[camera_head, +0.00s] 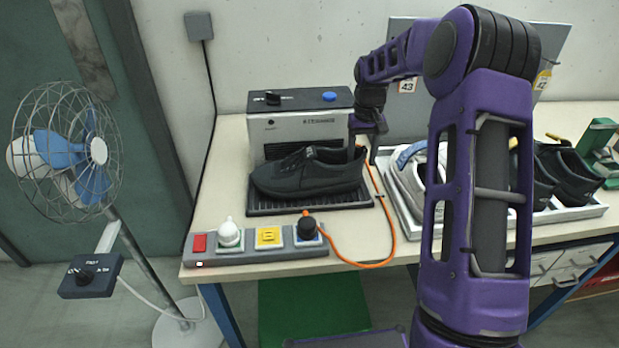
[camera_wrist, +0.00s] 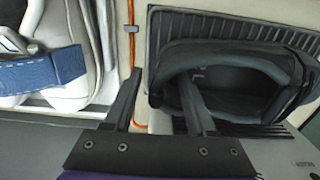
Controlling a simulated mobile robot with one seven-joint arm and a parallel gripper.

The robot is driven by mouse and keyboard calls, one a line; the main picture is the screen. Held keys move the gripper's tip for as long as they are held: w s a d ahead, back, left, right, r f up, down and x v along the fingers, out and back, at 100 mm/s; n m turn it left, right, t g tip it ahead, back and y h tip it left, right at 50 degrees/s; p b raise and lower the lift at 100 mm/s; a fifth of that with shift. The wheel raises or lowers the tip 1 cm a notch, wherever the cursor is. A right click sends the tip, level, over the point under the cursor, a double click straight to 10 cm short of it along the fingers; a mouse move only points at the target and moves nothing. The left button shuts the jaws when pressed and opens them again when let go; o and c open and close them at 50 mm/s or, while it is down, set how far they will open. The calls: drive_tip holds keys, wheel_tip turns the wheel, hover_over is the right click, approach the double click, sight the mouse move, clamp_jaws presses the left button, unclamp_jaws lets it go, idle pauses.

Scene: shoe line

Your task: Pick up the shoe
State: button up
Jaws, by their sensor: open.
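A black lace-up shoe (camera_head: 310,172) sits on a black ribbed tray (camera_head: 262,209) with its toe to the left and its heel to the right. My gripper (camera_head: 362,154) is open and points down at the heel end. In the wrist view the shoe (camera_wrist: 277,58) lies at the right, on the ribbed tray (camera_wrist: 200,22). There my gripper (camera_wrist: 160,76) has one finger over or in the shoe's opening and the other outside the heel, above the table. I cannot tell whether either finger touches the shoe.
A grey heater-like box (camera_head: 285,128) stands right behind the shoe. An orange cable (camera_head: 392,240) runs close to the heel from a power strip (camera_head: 262,243) in front. To the right, a white tray (camera_head: 560,216) holds several shoes. A fan (camera_head: 65,150) stands left of the table.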

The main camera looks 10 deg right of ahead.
drive_tip(key=shift+f, duration=0.75)
clamp_jaws()
idle(0.9)
